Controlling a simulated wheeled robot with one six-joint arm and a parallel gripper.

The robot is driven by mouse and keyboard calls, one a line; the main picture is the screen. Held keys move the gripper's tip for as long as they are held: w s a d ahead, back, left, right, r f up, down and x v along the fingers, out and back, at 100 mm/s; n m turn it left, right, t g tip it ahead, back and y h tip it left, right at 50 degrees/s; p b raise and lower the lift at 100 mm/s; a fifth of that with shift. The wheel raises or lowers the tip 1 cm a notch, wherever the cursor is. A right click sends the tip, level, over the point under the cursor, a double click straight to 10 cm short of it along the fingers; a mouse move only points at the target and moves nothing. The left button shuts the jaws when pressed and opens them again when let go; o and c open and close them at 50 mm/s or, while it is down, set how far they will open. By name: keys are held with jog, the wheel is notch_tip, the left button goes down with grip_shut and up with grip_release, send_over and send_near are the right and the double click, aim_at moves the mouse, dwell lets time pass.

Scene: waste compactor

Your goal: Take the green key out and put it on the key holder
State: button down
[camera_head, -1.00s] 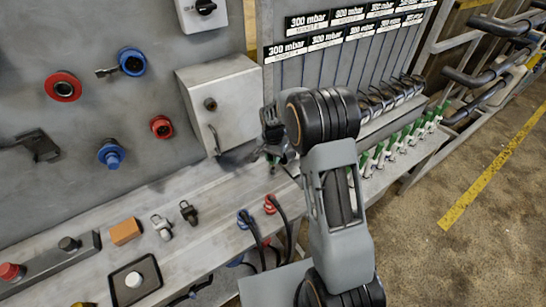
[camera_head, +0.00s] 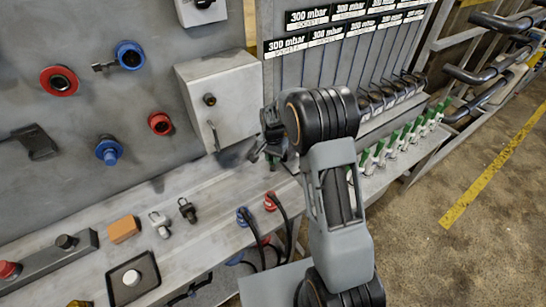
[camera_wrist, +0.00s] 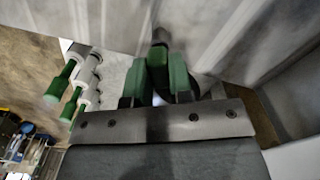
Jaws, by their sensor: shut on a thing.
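In the wrist view my gripper (camera_wrist: 160,88) is shut on the green key (camera_wrist: 156,60), which sits between its fingers near a pale metal surface. In the head view my gripper (camera_head: 270,151) is over the bench, just right of the grey box, and partly hidden by my own arm. Only a small bit of green shows below it there. The far end of the key is dark and blurred, so I cannot tell whether it touches anything. I cannot clearly identify the key holder in either view.
A grey box (camera_head: 222,100) with a knob stands left of my gripper. A row of green-handled fittings (camera_head: 400,135) lies to the right; green handles also show at the left of the wrist view (camera_wrist: 62,82). Red and blue connectors with black cables (camera_head: 271,201) are on the bench.

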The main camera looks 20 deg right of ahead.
jog(key=shift+f+b, duration=0.6)
jog(key=shift+f, duration=0.2)
dwell(0.7)
jog(key=c, duration=0.9)
grip_release()
jog(key=shift+c, duration=0.2)
jog(key=shift+c, duration=0.4)
jog(key=shift+r, duration=0.15)
jog(key=shift+r+p, duration=2.3)
jog(key=shift+r, duration=1.1)
